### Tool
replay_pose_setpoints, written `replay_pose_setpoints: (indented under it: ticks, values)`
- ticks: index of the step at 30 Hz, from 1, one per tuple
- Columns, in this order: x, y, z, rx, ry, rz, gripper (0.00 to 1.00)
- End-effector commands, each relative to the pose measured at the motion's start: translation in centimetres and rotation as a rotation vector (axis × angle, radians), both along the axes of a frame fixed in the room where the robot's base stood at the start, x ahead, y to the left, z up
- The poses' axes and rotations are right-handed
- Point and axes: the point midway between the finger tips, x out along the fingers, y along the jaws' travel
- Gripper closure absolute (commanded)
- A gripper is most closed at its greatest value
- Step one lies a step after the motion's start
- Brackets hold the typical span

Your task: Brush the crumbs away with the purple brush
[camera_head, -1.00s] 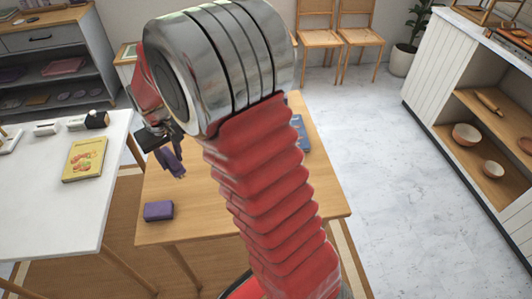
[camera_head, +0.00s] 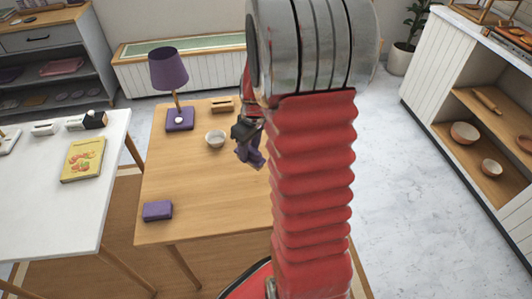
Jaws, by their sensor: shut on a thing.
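My gripper (camera_head: 246,136) is left of my red arm, over the right part of the wooden table (camera_head: 205,185). It is shut on the purple brush (camera_head: 251,155), which hangs tilted below the jaws. The brush seems to be above the tabletop; whether it touches cannot be told. No crumbs can be made out on the visible tabletop. My arm hides the table's right side.
A purple lamp (camera_head: 168,72), a small white bowl (camera_head: 215,139) and a wooden box (camera_head: 222,105) stand on the table's far half. A purple block (camera_head: 157,211) lies near the front left corner. A white table (camera_head: 40,220) with a yellow book (camera_head: 83,160) is left.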

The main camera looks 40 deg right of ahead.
Motion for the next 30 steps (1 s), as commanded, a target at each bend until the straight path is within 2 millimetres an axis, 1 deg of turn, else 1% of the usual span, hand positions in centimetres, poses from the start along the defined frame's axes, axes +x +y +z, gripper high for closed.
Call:
replay_pose_setpoints:
  ticks: [1, 3, 6, 9, 22, 26, 30]
  values:
    - [-1.1, -1.2, -0.2, 0.000, -0.001, 0.001, 0.86]
    - [-2.2, -2.3, -0.4, 0.000, -0.003, 0.013, 0.86]
    - [-3.3, -3.4, -0.6, -0.002, -0.006, 0.027, 0.86]
    - [-3.8, -3.9, -0.7, -0.003, -0.009, 0.035, 0.86]
    - [-3.9, -3.9, -0.9, -0.002, -0.008, 0.039, 0.86]
    - [-3.9, -3.9, -1.6, -0.001, -0.006, 0.038, 0.86]
    - [-4.0, -3.9, -2.8, 0.000, -0.005, 0.036, 0.86]
